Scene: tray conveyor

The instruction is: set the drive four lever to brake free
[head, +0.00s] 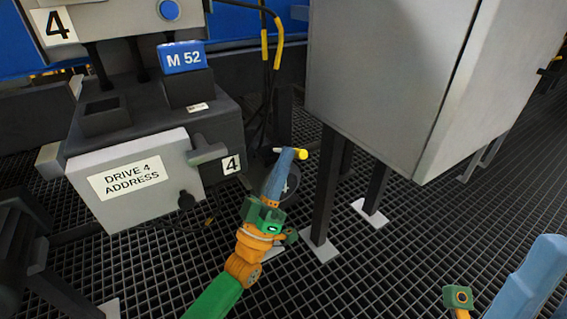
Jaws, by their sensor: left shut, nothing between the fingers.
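The drive four unit (150,120) stands at the left, with a grey box labelled "DRIVE 4 ADDRESS" (130,178) on its front and a small "4" plate (231,164) at its right. A short bar with a yellow end (302,154), likely the lever's handle, shows right of the unit. My left gripper (292,154) is shut and empty, its blue fingers overlapping the bar in the picture. I cannot tell whether they touch. The fingers hide part of the bar and the round grey disc (291,187) behind. No brake marking is readable.
A large grey cabinet (385,85) on dark legs stands close at the right. A blue "M 52" tag (183,57) sits on the drive. Black and yellow cables (278,40) hang behind the gripper. The grating floor (380,270) is open in front.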

